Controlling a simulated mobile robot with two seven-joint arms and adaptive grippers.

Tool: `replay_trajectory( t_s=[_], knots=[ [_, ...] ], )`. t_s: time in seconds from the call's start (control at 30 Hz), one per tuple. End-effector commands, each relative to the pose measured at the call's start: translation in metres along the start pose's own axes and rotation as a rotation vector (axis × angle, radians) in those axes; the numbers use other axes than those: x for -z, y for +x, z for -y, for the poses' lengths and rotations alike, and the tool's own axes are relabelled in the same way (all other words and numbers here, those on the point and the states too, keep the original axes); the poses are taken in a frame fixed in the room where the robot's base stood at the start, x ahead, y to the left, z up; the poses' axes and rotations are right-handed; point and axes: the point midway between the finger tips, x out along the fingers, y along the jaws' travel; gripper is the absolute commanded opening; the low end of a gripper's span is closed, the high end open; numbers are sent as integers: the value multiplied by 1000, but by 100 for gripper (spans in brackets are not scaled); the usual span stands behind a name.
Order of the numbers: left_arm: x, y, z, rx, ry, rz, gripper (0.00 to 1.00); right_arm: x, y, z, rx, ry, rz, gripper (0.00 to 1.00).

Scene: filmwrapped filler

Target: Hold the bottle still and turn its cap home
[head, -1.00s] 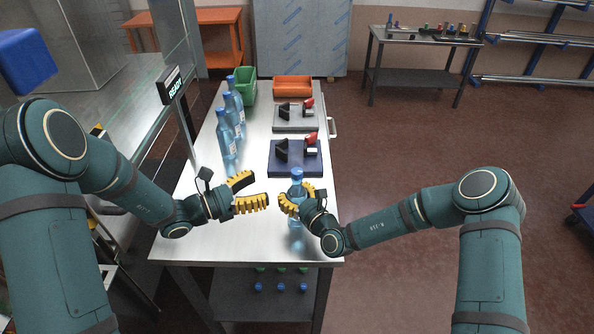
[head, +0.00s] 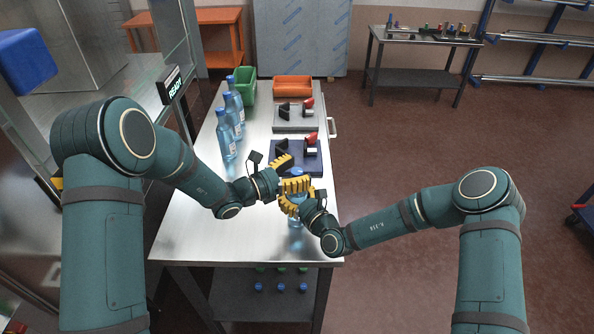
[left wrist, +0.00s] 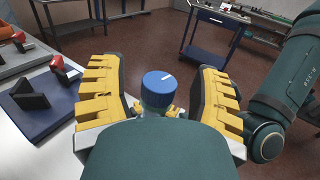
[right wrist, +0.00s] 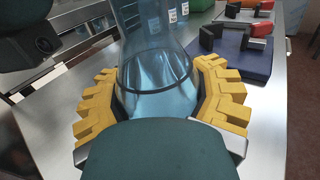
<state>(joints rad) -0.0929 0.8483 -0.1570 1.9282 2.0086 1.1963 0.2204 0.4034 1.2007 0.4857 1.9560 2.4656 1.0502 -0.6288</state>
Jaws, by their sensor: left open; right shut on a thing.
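The bottle (head: 296,218) is clear blue and stands upright near the front right of the steel table. My right gripper (head: 293,205) is shut on its body; in the right wrist view the yellow fingers press both sides of the bottle (right wrist: 158,85). The blue cap (left wrist: 159,87) with a white mark sits at the bottle's top. My left gripper (head: 289,180) is open at cap height. In the left wrist view its fingers stand on either side of the cap with gaps, not touching it. Whether the cap is fully seated cannot be told.
Several capped bottles (head: 227,138) stand along the table's left edge. A navy fixture (head: 308,168) with a red-handled clamp lies just behind the held bottle, and a grey one (head: 290,124) beyond it. Green (head: 247,83) and orange (head: 292,86) bins stand farther back. The table's front left is clear.

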Motion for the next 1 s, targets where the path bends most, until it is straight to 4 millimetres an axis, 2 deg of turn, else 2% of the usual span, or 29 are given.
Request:
replay_trajectory(
  t_s=[0.27, 0.4, 0.43, 0.47, 0.77, 1.0],
  knots=[
    [0, 1, 0, 0, 0, 0, 65, 0, 0, 0, 0, 0, 0, 13],
    [0, 1, 0, 0, 0, 0, 16, 0, 0, 0, 0, 0, 0, 13],
    [0, 1, 0, 0, 0, 0, 6, 0, 0, 0, 0, 0, 0, 13],
    [0, 1, 0, 0, 0, 0, 0, 0, 0, 0, 0, 0, 0, 13],
    [0, 1, 0, 9, -1, 1, 0, 0, 0, 0, 1, 0, 0, 13],
    [-1, 1, -1, 94, 0, 5, 0, 0, 0, 0, 1, 0, 0, 13]
  ],
)
